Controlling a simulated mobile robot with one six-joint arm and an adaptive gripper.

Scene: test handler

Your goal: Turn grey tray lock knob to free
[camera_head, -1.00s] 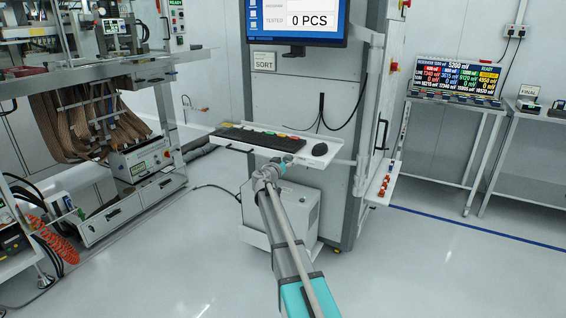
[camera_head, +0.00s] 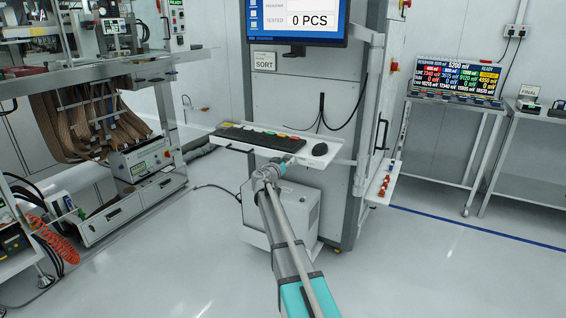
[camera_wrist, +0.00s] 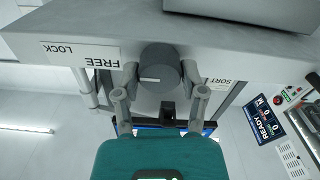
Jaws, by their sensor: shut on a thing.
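The lock knob (camera_wrist: 158,70) is a round dark grey knob at the edge of the grey tray (camera_wrist: 215,45) in the wrist view. A short white line on its face lies level, toward the label side. The label (camera_wrist: 80,53) beside it reads FREE and LOCK, upside down in this view; I cannot tell which word the line marks. My gripper (camera_wrist: 160,77) has one finger on each side of the knob and is shut on it. In the head view my gripper (camera_head: 282,165) is at the tray's front edge, and the knob cannot be made out.
The tray carries a black keyboard (camera_head: 258,138) and a mouse (camera_head: 320,149). A monitor (camera_head: 297,22) hangs above, and a white box (camera_head: 292,212) stands under the tray. Coloured buttons (camera_head: 385,186) sit on a side shelf at right. The floor at front right is clear.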

